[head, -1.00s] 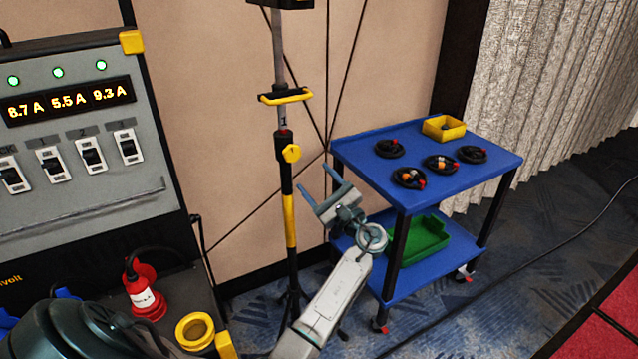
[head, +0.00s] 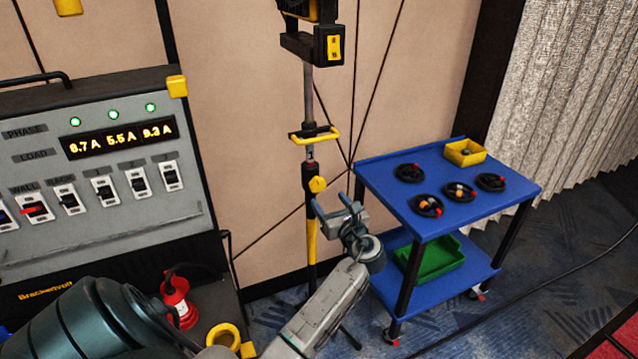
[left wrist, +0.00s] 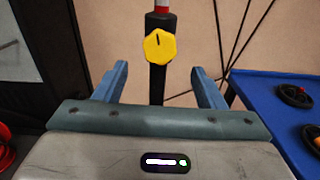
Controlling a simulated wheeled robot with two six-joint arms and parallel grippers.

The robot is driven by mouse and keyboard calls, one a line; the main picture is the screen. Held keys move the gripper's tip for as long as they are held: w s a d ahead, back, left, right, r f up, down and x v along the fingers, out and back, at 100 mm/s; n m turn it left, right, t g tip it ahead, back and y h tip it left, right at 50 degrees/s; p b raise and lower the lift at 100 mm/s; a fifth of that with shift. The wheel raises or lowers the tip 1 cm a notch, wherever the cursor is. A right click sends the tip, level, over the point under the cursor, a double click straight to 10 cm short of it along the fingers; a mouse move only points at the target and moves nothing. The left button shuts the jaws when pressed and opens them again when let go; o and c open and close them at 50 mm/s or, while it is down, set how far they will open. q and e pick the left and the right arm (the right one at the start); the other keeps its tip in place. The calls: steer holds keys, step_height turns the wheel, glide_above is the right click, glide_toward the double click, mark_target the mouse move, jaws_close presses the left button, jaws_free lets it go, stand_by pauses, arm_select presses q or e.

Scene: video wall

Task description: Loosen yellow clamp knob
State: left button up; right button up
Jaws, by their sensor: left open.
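The yellow clamp knob (head: 318,184) sits on the black collar of an upright stand pole (head: 309,100). In the left wrist view the knob (left wrist: 160,46) is a yellow many-sided disc with a dark mark pointing nearly straight up. My left gripper (head: 344,203) is open and empty, just below and to the right of the knob in the head view. In the left wrist view its two blue fingers stand apart on either side of the pole, with the knob centred beyond their tips. The knob looks clear of the fingers. My right gripper is not in view.
A yellow handle (head: 316,134) and a black box with a yellow switch (head: 328,45) are higher on the pole. A blue cart (head: 470,215) with coiled cables stands close on the right.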

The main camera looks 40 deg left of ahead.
mark_target(319, 188)
arm_select(q)
steer(key=p+x, duration=0.1)
steer(key=x, duration=0.5)
steer(key=shift+a+r, duration=0.1)
steer(key=shift+a, duration=0.1)
steer(key=shift+p+x, duration=0.35)
steer(key=shift+x, duration=0.4)
steer(key=shift+c, duration=0.4)
steer(key=c, duration=0.9)
